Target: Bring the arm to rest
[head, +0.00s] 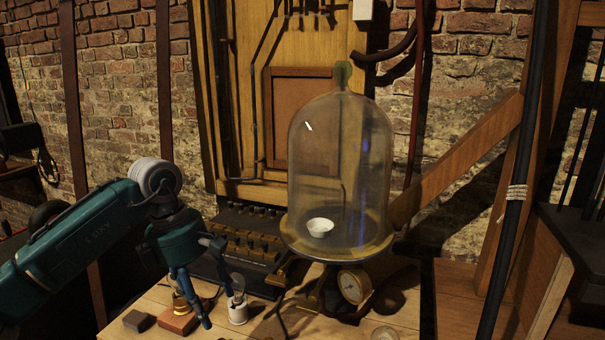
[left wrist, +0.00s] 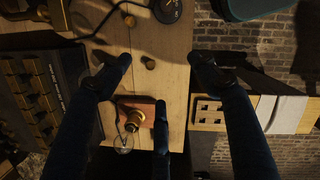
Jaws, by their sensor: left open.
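My left arm comes in from the left in the head view, and its gripper (head: 220,303) points down over the near left part of the wooden table (head: 250,325). The gripper is open, with blue fingers spread apart. The same reddish block (head: 178,322) is partly behind the fingers in the head view. My right gripper is not in view.
A glass bell jar (head: 340,160) over a small white dish (head: 320,227) stands on a pedestal with a gauge (head: 354,286). A dark block (head: 139,321) lies left. A wooden panel and brick wall are behind.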

